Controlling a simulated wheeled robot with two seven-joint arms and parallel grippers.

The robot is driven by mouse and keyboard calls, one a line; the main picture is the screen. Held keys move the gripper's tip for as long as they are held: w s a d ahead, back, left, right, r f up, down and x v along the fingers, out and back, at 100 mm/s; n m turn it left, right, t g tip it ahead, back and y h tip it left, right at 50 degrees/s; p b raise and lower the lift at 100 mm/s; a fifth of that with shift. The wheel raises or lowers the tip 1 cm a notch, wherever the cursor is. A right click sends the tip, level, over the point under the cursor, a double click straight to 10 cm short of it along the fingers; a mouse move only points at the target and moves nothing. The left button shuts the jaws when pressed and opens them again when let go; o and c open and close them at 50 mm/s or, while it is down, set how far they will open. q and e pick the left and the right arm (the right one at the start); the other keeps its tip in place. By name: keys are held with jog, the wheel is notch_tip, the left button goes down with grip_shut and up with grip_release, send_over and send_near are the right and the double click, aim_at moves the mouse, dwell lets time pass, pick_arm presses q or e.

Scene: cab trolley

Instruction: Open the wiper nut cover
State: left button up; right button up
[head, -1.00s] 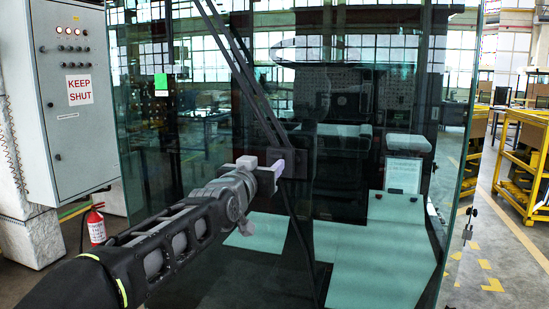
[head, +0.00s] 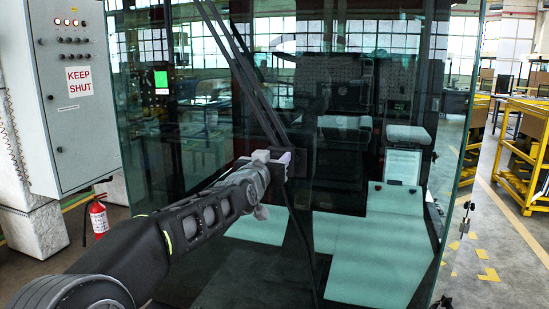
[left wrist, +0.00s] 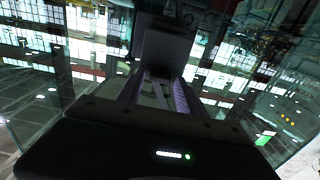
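The wiper's dark pivot block (head: 300,163) sits at the lower end of the wiper arm on the cab's front glass. The nut cover cannot be told apart from this block. My left gripper (head: 276,158) is at the block's left side, with a pale fingertip against or just in front of it. In the left wrist view, a dark block (left wrist: 168,52) stands at the far end of my left gripper's fingers (left wrist: 160,92). A gap shows between the fingers, but their tips are hidden or too dark to show a hold. My right gripper is not in view.
The cab's glass front (head: 210,240) fills the middle. A grey cabinet (head: 75,120) marked KEEP SHUT and a red fire extinguisher (head: 98,217) stand at the left. Yellow racks (head: 525,165) stand at the right, beyond clear floor.

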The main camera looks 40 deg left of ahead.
pick_arm(q)
grip_shut()
dwell(1.1)
